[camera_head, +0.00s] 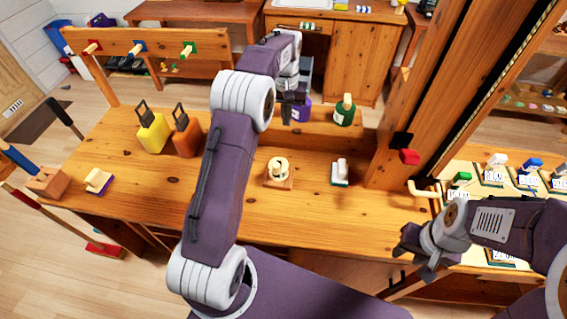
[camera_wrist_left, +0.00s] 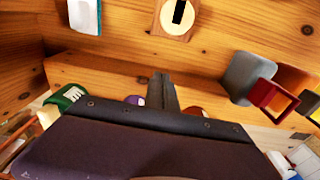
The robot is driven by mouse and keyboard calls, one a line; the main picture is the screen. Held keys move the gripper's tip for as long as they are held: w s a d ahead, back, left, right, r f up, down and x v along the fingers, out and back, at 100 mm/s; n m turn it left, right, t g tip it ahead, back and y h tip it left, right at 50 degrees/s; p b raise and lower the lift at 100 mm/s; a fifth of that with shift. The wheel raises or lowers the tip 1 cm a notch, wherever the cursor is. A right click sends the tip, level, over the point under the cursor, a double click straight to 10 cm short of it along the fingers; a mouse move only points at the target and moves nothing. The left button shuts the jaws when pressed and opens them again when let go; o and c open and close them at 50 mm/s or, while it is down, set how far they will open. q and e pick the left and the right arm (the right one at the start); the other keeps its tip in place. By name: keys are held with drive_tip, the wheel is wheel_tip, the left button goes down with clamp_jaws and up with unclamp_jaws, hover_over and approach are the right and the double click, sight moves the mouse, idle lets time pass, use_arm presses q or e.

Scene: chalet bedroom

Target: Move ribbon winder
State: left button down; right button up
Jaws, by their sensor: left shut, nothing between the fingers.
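A small cream wheel-like piece on a square wooden base, which looks like the ribbon winder (camera_head: 279,172), stands upright on the middle of the wooden bench (camera_head: 240,212). In the left wrist view, it shows at the top edge as a pale disc with a dark slot on its wooden base (camera_wrist_left: 177,20), cut off by the frame. My left gripper (camera_head: 288,112) is raised beyond it, in front of the purple bottle, shut and empty. The shut fingers (camera_wrist_left: 163,90) also show in the wrist view. My right gripper (camera_head: 416,248) hangs by the bench's right front; its jaw gap is unclear.
A white block on a green base (camera_head: 340,172) stands right of the winder. Purple (camera_head: 302,109) and green (camera_head: 344,112) bottles stand on the back ledge. Yellow (camera_head: 153,135) and orange (camera_head: 187,140) containers stand left. A wooden post (camera_head: 408,90) rises at right. The bench front is clear.

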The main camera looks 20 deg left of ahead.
use_arm(q)
drive_tip(key=shift+g, duration=0.3)
drive_tip(key=f, duration=0.4)
drive_tip(key=f+b, duration=0.1)
drive_tip(key=f, duration=0.4)
drive_tip(key=s+a+f, duration=0.1)
drive_tip(key=f, duration=0.3)
drive_tip(key=shift+f, duration=0.35)
drive_tip(key=shift+s+f, duration=0.2)
drive_tip(key=shift+s+d, duration=0.25)
drive_tip(key=shift+s, duration=0.6)
drive_tip(key=shift+s+d, duration=0.25)
drive_tip(key=shift+s, duration=0.55)
